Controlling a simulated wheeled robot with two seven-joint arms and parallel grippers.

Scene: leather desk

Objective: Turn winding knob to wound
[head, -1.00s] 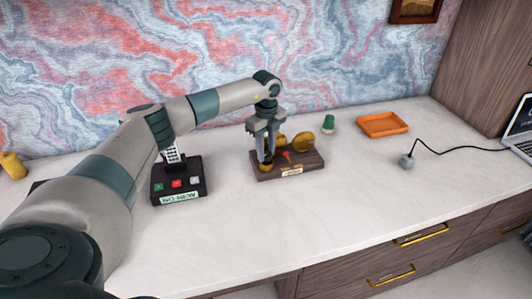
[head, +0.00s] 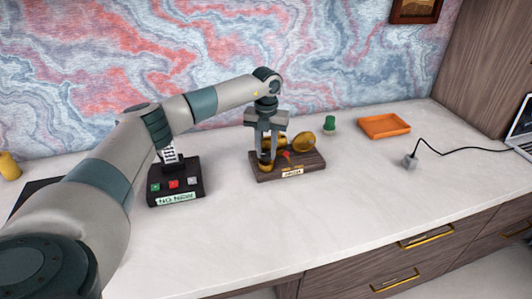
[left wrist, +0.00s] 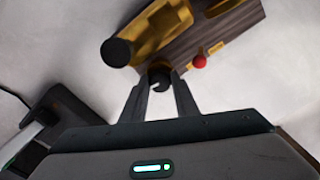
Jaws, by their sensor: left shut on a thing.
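A small device with a dark wooden base (head: 310,164) and brass parts stands on the desk, with a label on its front edge and a red part (head: 287,154) on top. A round brass piece (head: 304,141) stands at its right. My left gripper (head: 267,160) points down at the device's left end, shut on the winding knob. In the left wrist view, its fingertips (left wrist: 158,82) close on the dark round knob (left wrist: 159,70). A red ball (left wrist: 199,61) and the wooden base (left wrist: 230,27) show beside it. The fingers partly hide the knob. My right gripper is not in view.
A green item (head: 329,123), an orange tray (head: 384,126) and a grey cube on a cable (head: 410,161) are to the right. The front desk is clear.

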